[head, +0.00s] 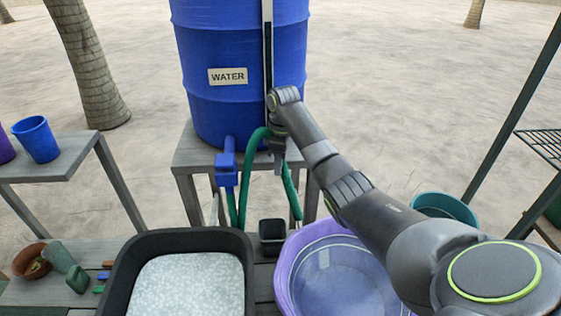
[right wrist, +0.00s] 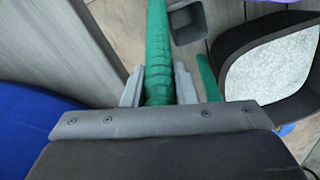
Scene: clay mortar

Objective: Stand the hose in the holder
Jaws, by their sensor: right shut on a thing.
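The green hose (head: 245,170) hangs in a loop in front of the blue water barrel (head: 235,110), beside the blue tap (head: 226,166). My right gripper (head: 277,152) is shut on the hose near the top of the loop. In the right wrist view the hose (right wrist: 157,50) runs between the two fingers of my right gripper (right wrist: 158,88), and another stretch of it shows at the right. A small dark square open container (head: 272,236), perhaps the holder, stands on the deck below; it also shows in the right wrist view (right wrist: 187,22). My left gripper is out of view.
A black tub (head: 120,272) of pale granules stands left of the small container. A purple basin (head: 284,270) stands at its right, partly behind my right arm. The barrel rests on a grey wooden stand (head: 190,160). Pots and small items lie at the lower left.

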